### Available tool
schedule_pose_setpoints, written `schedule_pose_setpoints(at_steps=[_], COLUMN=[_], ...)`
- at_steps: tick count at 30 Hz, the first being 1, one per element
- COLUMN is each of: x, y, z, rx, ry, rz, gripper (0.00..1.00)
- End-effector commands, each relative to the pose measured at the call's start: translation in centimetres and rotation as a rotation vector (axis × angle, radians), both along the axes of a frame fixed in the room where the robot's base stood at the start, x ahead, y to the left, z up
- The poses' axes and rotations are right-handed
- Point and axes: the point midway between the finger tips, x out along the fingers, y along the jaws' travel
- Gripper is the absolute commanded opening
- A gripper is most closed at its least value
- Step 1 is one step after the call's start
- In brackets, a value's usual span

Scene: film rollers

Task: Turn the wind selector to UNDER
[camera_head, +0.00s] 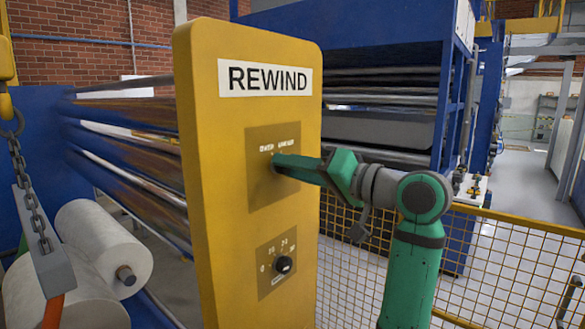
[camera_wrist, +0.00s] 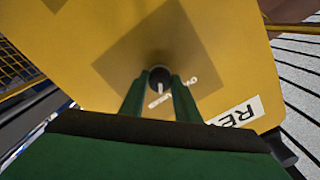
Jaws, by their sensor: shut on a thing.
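The yellow REWIND panel (camera_head: 215,185) stands upright in the head view. The wind selector's square plate (camera_head: 262,190) is on its upper half, with two small labels (camera_head: 276,147) above the knob, too small to read surely. My gripper (camera_head: 278,164) reaches in from the right and hides the knob there. In the wrist view, the dark round selector knob (camera_wrist: 159,75) sits between the fingertips of my gripper (camera_wrist: 160,82), which is shut on it. A pale pointer mark on the knob points down in that picture, toward one of the labels, partly hidden by the fingers.
A second plate with a black numbered dial (camera_head: 284,264) lies lower on the panel. White film rolls (camera_head: 105,250), a hanging chain and hook (camera_head: 38,225) are at left. A yellow mesh fence (camera_head: 500,260) runs at right behind my arm.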

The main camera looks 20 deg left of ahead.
Motion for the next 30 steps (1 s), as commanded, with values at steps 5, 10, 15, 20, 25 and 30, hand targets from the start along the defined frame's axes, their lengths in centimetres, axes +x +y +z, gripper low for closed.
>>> schedule_pose_setpoints(at_steps=[5,10,15,20,25,30], x=[0.2,0.1,0.1,0.0,-0.7,-1.8], y=[0.0,0.0,0.1,-0.3,-2.3,-5.4], z=[0.0,0.0,0.0,0.0,0.0,0.0], rx=[0.002,0.001,0.001,0.001,0.0,0.001], ry=[0.003,0.002,0.001,0.0,-0.001,-0.001], rz=[-0.004,-0.002,-0.001,-0.001,-0.004,-0.004], gripper=[0.07,0.48,0.48,0.48,0.48,0.48])
